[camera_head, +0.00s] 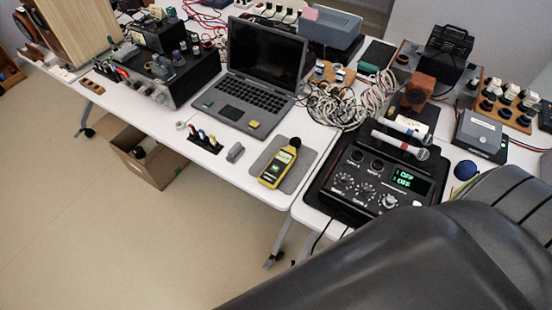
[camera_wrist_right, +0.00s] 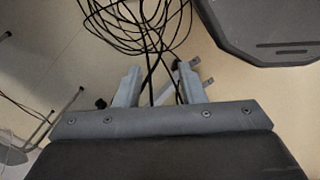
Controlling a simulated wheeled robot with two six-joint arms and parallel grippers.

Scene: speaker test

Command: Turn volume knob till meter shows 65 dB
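A black control box (camera_head: 326,199) sits at the right front of the white table, with several knobs on its top. A silver knob (camera_head: 390,201) is by its green display, which reads "1 OFF" and "2 OFF". Which knob is the volume knob, I cannot tell from the labels. A yellow sound meter (camera_head: 275,172) with a black tip lies on a grey mat left of the box; its reading is too small to make out. My right gripper (camera_wrist_right: 160,70) is open and empty, over the floor in the wrist view, away from the box. My left gripper is not in view.
An open laptop (camera_head: 260,70) and a heap of pale cables (camera_head: 340,105) are farther back. My large dark arm fills the lower right. Black cables (camera_wrist_right: 150,25) are beyond my right fingers. A cardboard box (camera_head: 155,168) is under the table.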

